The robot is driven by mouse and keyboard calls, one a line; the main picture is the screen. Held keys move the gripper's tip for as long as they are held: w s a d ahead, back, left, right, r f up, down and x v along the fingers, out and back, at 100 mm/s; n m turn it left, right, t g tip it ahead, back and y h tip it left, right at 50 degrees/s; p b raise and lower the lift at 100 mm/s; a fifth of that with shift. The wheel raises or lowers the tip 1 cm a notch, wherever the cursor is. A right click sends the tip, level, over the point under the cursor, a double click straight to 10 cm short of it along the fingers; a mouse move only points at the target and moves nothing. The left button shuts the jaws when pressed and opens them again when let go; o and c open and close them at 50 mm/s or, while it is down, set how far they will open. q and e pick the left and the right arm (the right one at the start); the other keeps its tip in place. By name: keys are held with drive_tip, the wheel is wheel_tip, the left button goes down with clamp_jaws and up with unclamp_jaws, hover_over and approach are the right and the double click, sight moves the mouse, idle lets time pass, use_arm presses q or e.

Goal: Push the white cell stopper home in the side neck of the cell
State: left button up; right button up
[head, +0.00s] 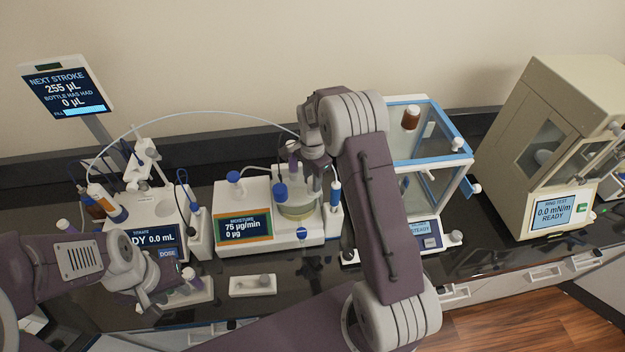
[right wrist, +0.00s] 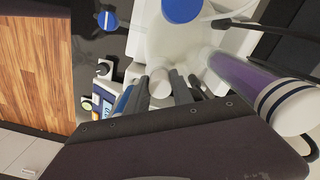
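The cell (head: 297,209) is a clear glass vessel with pale yellow liquid, on the white moisture instrument. It also shows in the right wrist view as a pale body (right wrist: 180,42) with a blue cap. My right gripper (right wrist: 161,82) is at the cell; my right wrist hides most of it in the head view. A white stopper (right wrist: 160,86) lies between its dark fingers, which appear to touch both sides. How deep the stopper sits in the side neck cannot be seen. My left gripper (head: 168,284) is low at the left, away from the cell; its finger opening is unclear.
The moisture instrument (head: 244,238) reads 75 µg/min and 0 µg. A purple rod (right wrist: 240,78) stands close beside my right gripper. A dosing unit (head: 150,215) is at left, a blue-framed balance (head: 433,157) at right. A small white block (head: 253,285) lies in front.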

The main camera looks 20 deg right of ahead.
drive_tip(key=o, duration=0.4)
drive_tip(key=shift+o, duration=0.2)
drive_tip(key=shift+r, duration=0.1)
wheel_tip(320, 180, up, 8)
drive_tip(key=b, duration=0.3)
drive_tip(key=shift+r, duration=0.45)
